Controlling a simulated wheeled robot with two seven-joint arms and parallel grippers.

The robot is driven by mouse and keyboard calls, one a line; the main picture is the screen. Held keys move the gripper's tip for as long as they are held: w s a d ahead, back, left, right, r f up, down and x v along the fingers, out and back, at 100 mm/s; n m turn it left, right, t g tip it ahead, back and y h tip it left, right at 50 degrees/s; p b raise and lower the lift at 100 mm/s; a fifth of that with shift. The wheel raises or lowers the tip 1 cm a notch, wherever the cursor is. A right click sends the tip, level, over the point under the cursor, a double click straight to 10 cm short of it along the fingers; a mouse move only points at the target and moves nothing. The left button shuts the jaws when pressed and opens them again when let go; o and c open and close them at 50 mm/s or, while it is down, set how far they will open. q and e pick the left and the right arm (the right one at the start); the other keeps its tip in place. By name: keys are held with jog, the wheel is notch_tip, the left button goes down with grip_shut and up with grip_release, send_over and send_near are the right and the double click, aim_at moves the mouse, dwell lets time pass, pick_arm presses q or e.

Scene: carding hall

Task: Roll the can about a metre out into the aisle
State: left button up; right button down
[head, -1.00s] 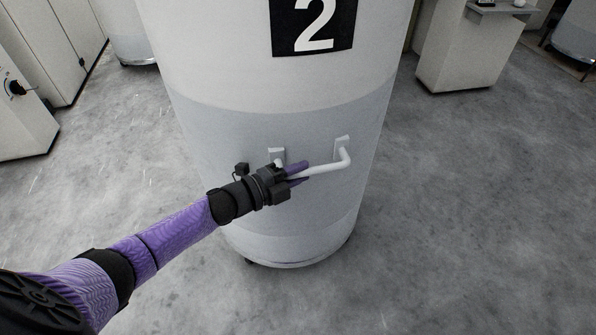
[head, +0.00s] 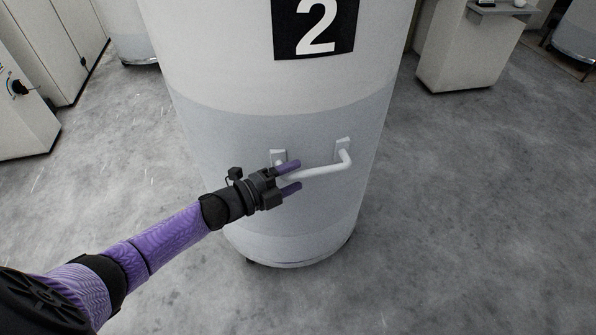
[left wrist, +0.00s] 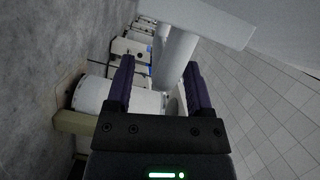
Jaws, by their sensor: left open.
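The can (head: 225,80) is a tall pale cylinder with a grey lower band and a black plate bearing a white 2. It stands upright in the middle of the head view, with dark casters at its foot. A white bar handle (head: 325,170) sticks out from its near side. My left gripper (head: 295,175) is open at the left part of the handle, with one purple finger above the bar and one below. In the left wrist view the handle (left wrist: 177,58) shows between the two spread fingers (left wrist: 160,85). My right gripper is not in view.
Pale cabinets (head: 22,110) stand at the left. Another can (head: 130,30) is behind on the left. A pale machine housing (head: 460,50) stands at the back right. The grey floor (head: 480,220) is clear to the right and in front.

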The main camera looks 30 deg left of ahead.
pick_arm(q)
jog(key=p+v, duration=0.2)
jog(key=v, duration=0.5)
jog(key=shift+r, duration=0.15)
jog(key=shift+s+a, duration=0.25)
jog(key=shift+s, duration=0.25)
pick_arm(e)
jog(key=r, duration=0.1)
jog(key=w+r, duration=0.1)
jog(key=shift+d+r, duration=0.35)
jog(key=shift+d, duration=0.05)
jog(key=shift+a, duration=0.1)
